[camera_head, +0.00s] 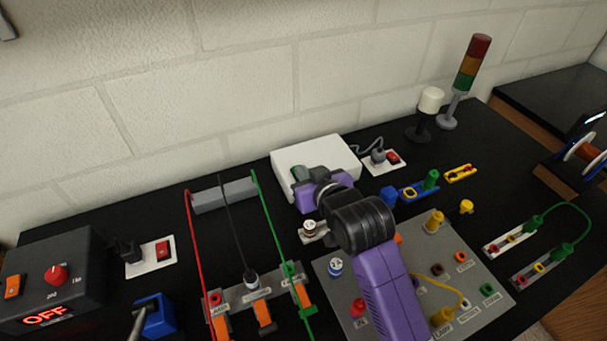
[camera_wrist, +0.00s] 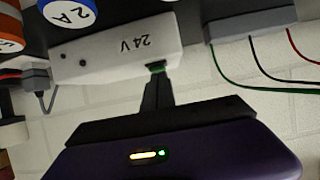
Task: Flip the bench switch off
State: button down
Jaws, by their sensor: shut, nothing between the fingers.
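Two white socket plates with red rocker switches are in the head view. One red switch (camera_head: 164,250) is at the left, next to a dark power supply. The other red switch (camera_head: 393,157) is at the back, right of the white 24 V box (camera_head: 318,162). I cannot tell which is the bench switch, nor either rocker's position. My gripper (camera_head: 298,173) is at the front of the white box, apart from both switches. In the wrist view its closed green-tipped fingers (camera_wrist: 157,68) overlap the box's edge, with nothing held. I cannot tell whether they touch it.
The dark power supply (camera_head: 60,278) shows red OFF, with a red knob and orange switch. Wires and orange clips (camera_head: 264,314) stand in front of a grey block (camera_head: 225,195). A grey terminal panel (camera_head: 340,283) lies under my arm. A signal tower (camera_head: 467,80) stands behind.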

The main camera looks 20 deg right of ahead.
jog(key=shift+f+p, duration=0.1)
jog(key=shift+p, duration=0.3)
jog(key=shift+r+p, duration=0.8)
jog(key=shift+p, duration=0.05)
jog(key=shift+r, duration=0.1)
jog(key=shift+r+p, duration=0.2)
jog(key=shift+p, duration=0.1)
notch_tip(320, 180, up, 4)
jog(key=p, duration=0.3)
jog(key=shift+s+p, duration=0.15)
jog(key=shift+p, duration=0.15)
jog(key=s+r+b, duration=0.1)
jog(key=s+b, duration=0.1)
jog(key=s, duration=0.7)
jog(key=shift+s+r, duration=0.25)
jog(key=shift+r, duration=0.15)
